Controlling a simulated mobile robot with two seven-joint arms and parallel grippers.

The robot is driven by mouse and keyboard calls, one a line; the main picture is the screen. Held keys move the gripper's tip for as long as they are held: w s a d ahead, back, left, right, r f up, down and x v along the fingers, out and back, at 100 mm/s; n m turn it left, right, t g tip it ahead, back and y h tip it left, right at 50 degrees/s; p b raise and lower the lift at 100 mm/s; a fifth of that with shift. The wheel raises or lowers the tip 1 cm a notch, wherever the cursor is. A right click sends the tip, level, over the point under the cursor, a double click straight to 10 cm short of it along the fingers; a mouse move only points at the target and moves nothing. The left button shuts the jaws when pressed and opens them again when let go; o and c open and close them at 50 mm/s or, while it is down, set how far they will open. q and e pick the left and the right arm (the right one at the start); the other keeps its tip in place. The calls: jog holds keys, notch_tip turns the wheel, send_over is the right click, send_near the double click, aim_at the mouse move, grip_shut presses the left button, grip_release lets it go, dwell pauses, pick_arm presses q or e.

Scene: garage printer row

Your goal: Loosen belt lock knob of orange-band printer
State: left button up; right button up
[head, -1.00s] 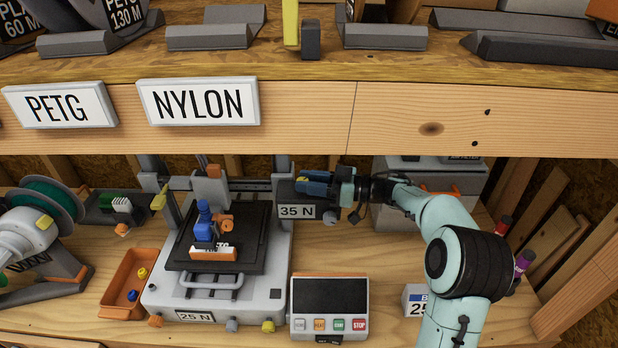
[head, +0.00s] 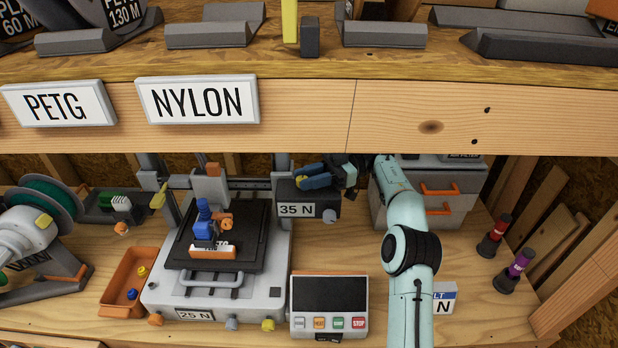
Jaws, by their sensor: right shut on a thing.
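The printer (head: 270,275) stands on the bench with a dark bed and a "25 N" label on its front. An orange block (head: 212,169) sits on top of its print head. A dark box (head: 293,197) labelled "35 N" is at its right rear, with a grey knob (head: 329,215) low on its right. My right gripper (head: 303,178) reaches in from the right, its blue fingers shut at the top of this box. What they grip, apparently the belt lock knob, is hidden by the fingers. My left gripper is out of view.
The wooden shelf (head: 300,120) overhangs close above my right gripper. A control panel (head: 330,300) with an orange top edge stands right of the printer, an orange tray (head: 128,285) left. A grey drawer unit (head: 450,185) is behind my arm. Bench at right is partly clear.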

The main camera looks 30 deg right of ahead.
jog(key=shift+r+n+g, duration=0.15)
jog(key=shift+n+g, duration=0.25)
jog(key=shift+g, duration=0.3)
